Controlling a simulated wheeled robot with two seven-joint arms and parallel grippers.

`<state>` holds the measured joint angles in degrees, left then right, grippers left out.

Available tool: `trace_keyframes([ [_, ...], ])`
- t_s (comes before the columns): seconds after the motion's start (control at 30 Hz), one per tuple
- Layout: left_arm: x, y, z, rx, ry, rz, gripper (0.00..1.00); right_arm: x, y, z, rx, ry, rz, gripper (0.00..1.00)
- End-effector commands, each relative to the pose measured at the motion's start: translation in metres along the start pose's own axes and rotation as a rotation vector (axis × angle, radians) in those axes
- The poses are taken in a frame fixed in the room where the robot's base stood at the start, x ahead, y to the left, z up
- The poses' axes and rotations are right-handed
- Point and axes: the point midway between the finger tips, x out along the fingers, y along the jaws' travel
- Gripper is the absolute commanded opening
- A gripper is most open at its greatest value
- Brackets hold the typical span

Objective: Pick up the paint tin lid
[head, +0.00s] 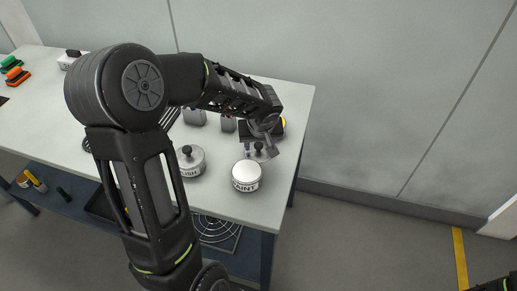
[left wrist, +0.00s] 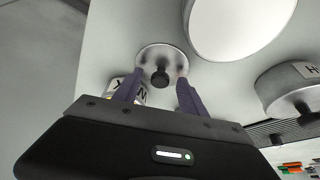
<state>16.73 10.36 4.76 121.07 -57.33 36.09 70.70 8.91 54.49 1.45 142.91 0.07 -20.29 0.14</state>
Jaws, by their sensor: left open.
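The paint tin lid (left wrist: 150,57) is a round grey disc with a dark knob (left wrist: 161,76); in the head view it is partly hidden behind the paint tin and my gripper. My left gripper (left wrist: 162,80) is open, with its two fingers on either side of the knob. I cannot tell whether they touch it. In the head view the left gripper (head: 261,148) is just behind the paint tin (head: 246,180). That tin is labelled PAINT and has a white top; its top also shows in the left wrist view (left wrist: 238,22).
A second tin (head: 190,162) with a knobbed lid stands left of the paint tin. Grey containers (head: 195,118) stand behind it. The table's right edge (head: 296,150) is close to the gripper. Orange and green items (head: 14,72) lie at far left.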

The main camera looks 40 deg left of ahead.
Motion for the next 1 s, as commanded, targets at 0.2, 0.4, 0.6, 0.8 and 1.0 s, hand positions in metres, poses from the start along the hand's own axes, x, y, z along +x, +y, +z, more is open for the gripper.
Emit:
trace_keyframes([
  [0.2, -0.0002, 0.0001, 0.0002, 0.0, 0.0, 0.0, 0.49, 0.0001, 0.0, 0.0001, 0.0, 0.0, 0.0, 0.36],
  [0.4, -0.0004, 0.0001, 0.0002, 0.001, 0.0, 0.0, 0.48, 0.0001, 0.0, 0.0001, 0.0, 0.0, 0.0, 0.36],
  [0.6, -0.0004, 0.0001, 0.0002, 0.001, 0.0, 0.0, 0.32, 0.0001, 0.0, 0.0001, 0.0, 0.0, 0.0, 0.36],
  [0.8, -0.0004, 0.0001, 0.0002, 0.001, 0.0, 0.0, 0.16, 0.0001, 0.0, 0.0001, 0.0, 0.0, 0.0, 0.36],
  [1.0, -0.0004, 0.0001, 0.0003, 0.001, -0.001, 0.0, 0.0, 0.0001, 0.0, 0.0001, 0.0, 0.0, 0.0, 0.36],
])
